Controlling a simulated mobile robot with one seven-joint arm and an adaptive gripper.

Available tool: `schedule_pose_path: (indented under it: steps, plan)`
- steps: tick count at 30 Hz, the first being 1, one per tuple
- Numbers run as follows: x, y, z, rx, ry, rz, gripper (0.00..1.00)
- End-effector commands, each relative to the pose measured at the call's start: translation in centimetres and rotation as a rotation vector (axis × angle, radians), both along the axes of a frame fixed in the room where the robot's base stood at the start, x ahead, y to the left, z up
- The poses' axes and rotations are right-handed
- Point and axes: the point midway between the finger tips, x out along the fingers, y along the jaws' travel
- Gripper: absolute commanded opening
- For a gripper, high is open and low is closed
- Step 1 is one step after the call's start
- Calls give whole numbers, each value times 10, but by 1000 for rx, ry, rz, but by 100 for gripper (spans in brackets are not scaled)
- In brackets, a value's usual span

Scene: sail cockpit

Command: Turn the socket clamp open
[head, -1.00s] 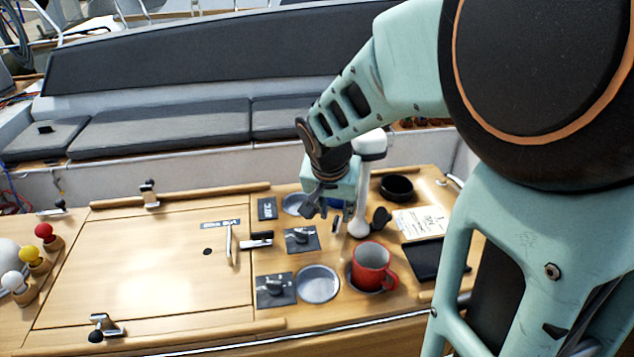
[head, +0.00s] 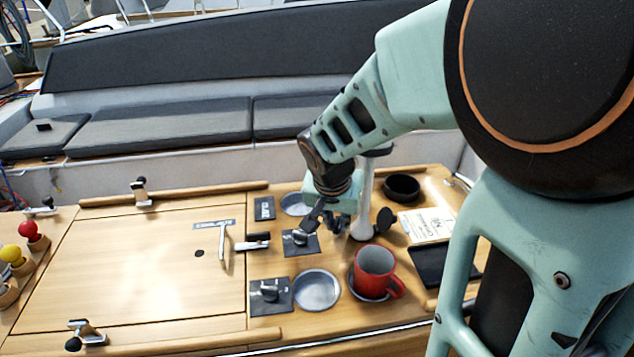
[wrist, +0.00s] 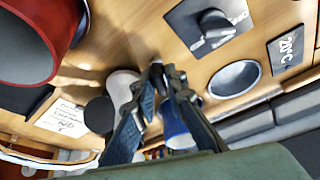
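A white upright post (head: 364,205) stands on the wooden table, with a round black knob (head: 385,222) at its right side. This knob may be the socket clamp; I cannot tell for sure. In the wrist view the white post base (wrist: 122,88) and a dark disc (wrist: 100,115) show left of the fingers. My gripper (head: 327,224) points down just left of the post. In the wrist view its two fingers (wrist: 165,80) are apart with a narrow gap. A blue object (wrist: 176,125) shows between them; whether they touch it is unclear.
A red mug (head: 376,268) stands in front of the post. Black plates with knobs (head: 300,241) (head: 270,293) and a grey round dish (head: 316,290) lie nearby. A black bowl (head: 401,187) and a printed card (head: 428,224) are to the right. The hatch board (head: 130,270) at left is largely clear.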

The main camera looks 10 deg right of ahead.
Motion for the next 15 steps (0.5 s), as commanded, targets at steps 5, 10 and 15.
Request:
schedule_pose_path:
  steps: [5,10,15]
  plan:
    - [0,0,0,0,0,0,0]
    - [0,0,1,1,2,22,0]
    - [0,-1,3,2,2,111,0]
